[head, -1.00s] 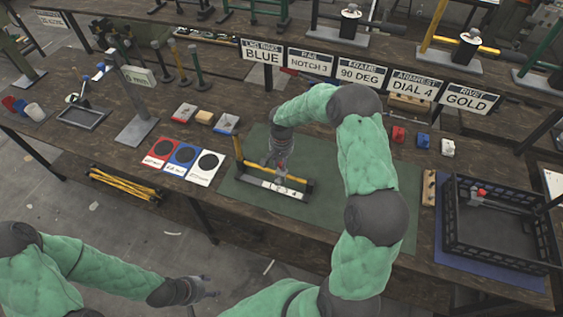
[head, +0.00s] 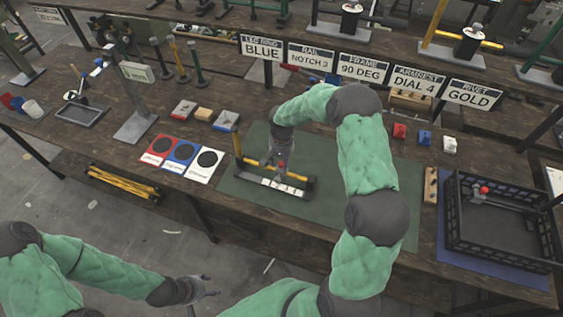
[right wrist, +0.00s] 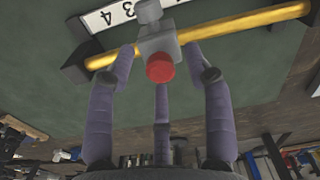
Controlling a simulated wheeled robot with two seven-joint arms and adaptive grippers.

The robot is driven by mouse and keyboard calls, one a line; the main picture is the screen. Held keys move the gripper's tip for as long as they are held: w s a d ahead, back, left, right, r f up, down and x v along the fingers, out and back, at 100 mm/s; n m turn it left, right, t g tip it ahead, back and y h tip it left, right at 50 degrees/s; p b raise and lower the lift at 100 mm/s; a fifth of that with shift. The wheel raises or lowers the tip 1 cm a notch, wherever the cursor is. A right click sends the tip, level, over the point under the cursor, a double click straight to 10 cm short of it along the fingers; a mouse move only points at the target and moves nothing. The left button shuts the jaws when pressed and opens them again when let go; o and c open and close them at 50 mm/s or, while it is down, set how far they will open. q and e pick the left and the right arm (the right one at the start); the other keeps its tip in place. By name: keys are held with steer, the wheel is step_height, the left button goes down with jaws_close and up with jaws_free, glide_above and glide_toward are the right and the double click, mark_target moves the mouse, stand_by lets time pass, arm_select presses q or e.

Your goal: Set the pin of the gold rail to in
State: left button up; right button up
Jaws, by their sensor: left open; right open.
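The gold rail (right wrist: 250,22) runs across a dark stand with a white number strip (right wrist: 118,12); 3 and 4 show in the right wrist view. A grey sliding block (right wrist: 160,45) sits on the rail, with a red-tipped pin (right wrist: 160,68) pointing towards the wrist camera. My right gripper (right wrist: 162,58) is open, with its fingers on either side of the pin and block; I cannot tell whether they touch. In the head view the gold rail (head: 298,178) lies on the green mat below my right gripper (head: 277,160). My left gripper (head: 205,286) is open and empty, low over the floor.
The green mat (head: 345,215) has free room around the stand. Red, blue and white cards (head: 182,153) lie to its left. A black crate (head: 452,235) stands to the right, beside a wooden block (head: 430,186). Labelled signs (head: 363,70) stand behind.

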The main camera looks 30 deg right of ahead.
mark_target(281, 163)
step_height(281, 163, up, 12)
stand_by(0.5)
steer(key=shift+f, duration=0.15)
